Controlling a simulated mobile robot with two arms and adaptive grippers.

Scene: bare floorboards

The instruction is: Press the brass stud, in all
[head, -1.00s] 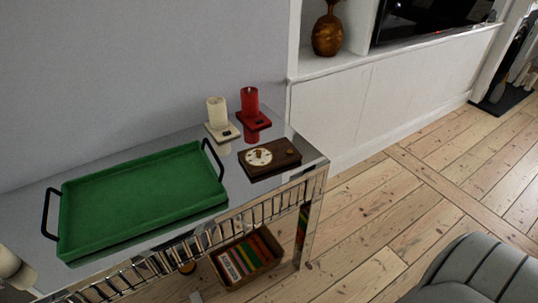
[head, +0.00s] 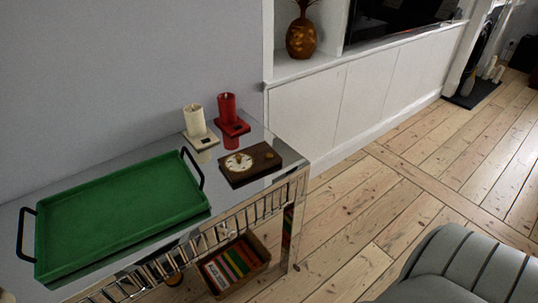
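A dark wooden box (head: 250,178) with a cream dial (head: 238,163) lies on the mirrored console table (head: 235,200), near its right end. A small round brownish stud (head: 268,155) sits on the box's top, right of the dial; it looks like the brass stud, but is small in this view. Nothing touches the box. Neither of my grippers shows in the head view.
A green tray (head: 120,215) with black handles covers the table's left part. A cream candle (head: 195,120) and a red candle (head: 227,107) stand on small bases behind the box. A basket of books (head: 235,265) is below. A grey seat (head: 460,265) is at lower right.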

